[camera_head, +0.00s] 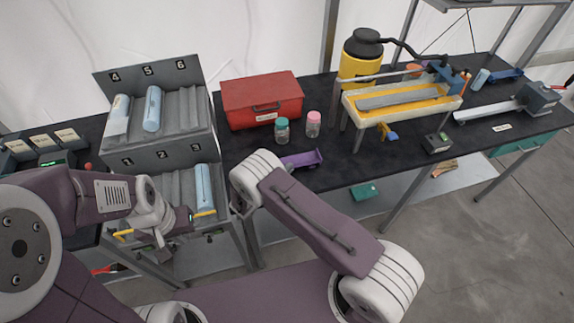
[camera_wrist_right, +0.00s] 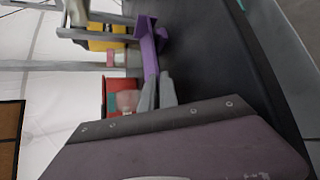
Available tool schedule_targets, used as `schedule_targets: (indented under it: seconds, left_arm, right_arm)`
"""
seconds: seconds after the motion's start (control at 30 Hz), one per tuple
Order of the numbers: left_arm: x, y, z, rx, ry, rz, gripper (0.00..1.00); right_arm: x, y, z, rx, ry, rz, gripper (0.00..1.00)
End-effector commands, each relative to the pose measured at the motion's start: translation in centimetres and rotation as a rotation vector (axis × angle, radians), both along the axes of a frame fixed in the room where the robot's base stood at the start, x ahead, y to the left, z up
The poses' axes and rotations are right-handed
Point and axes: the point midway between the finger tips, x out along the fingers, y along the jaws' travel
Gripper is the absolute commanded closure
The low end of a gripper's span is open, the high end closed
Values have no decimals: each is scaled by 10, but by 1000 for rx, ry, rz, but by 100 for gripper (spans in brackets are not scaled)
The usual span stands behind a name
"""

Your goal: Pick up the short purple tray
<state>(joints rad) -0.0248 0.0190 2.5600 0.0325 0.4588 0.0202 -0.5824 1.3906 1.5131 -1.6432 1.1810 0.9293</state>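The short purple tray (camera_head: 302,160) is at the front edge of the dark table, right of my right forearm. Its left part is hidden behind that arm in the head view. In the right wrist view, the purple tray (camera_wrist_right: 150,46) stretches away from my right gripper (camera_wrist_right: 157,88). The two grey fingers are close together, with the tray's near end between them. The right fingers are hidden in the head view.
A red toolbox (camera_head: 262,100), a teal-lidded jar (camera_head: 282,130) and a pink-lidded jar (camera_head: 313,124) stand behind the tray. A grey numbered rack (camera_head: 185,110) with blue cylinders stands left. The table (camera_head: 345,172) is bare just right of the tray.

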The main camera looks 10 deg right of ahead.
Motion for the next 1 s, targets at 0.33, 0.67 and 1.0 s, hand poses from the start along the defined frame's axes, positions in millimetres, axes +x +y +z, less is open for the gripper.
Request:
schedule_targets:
  seconds: [0.33, 0.67, 1.0]
  left_arm:
    - [0, 0, -1, 0, 0, 0, 100]
    - [0, 0, -11, 0, 0, 0, 100]
    - [0, 0, -13, 0, 0, 0, 100]
  right_arm:
    - [0, 0, 7, 0, -1, 0, 100]
    - [0, 0, 76, 2, -5, -1, 100]
    - [0, 0, 101, -1, -1, 0, 100]
